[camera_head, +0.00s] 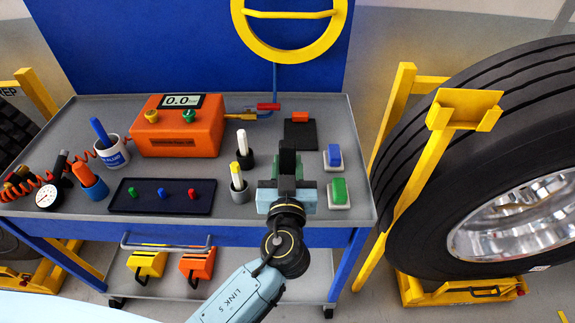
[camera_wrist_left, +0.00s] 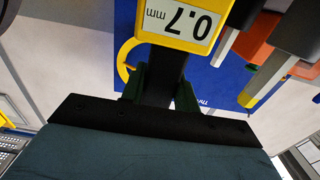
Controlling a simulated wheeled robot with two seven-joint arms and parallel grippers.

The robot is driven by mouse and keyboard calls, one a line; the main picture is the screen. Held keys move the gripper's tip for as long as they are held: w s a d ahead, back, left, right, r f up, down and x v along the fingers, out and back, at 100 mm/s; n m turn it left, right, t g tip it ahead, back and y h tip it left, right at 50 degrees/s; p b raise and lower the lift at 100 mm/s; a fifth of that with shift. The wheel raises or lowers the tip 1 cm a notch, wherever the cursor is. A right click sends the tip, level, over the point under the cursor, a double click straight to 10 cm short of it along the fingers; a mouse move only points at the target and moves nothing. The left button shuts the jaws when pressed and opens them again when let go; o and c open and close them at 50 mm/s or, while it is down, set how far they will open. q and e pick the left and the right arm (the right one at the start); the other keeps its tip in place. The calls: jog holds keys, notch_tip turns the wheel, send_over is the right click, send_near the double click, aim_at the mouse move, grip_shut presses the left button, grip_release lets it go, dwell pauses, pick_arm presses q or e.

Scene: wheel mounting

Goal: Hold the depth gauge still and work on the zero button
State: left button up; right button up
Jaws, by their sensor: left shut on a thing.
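My left gripper (camera_head: 287,184) is over the right front part of the grey bench. It is shut on the dark body of the depth gauge (camera_head: 288,157), which stands up between the fingers. In the left wrist view, the gripper's green fingertips (camera_wrist_left: 161,90) sit on both sides of the gauge's black body. The gauge (camera_wrist_left: 145,34) has a yellow head with a display that reads 0.7 mm, upside down in that view. The top of its head is cut off by the frame edge. I cannot make out a zero button. My right gripper is not in view.
On the bench (camera_head: 235,107) stand an orange box (camera_head: 180,138) with a 0.0 display, a dark tray (camera_head: 163,205) of small coloured parts and two marker holders close to my gripper's left. Green (camera_head: 338,192) and blue (camera_head: 332,156) blocks are on its right. A large tyre (camera_head: 410,215) stands right.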

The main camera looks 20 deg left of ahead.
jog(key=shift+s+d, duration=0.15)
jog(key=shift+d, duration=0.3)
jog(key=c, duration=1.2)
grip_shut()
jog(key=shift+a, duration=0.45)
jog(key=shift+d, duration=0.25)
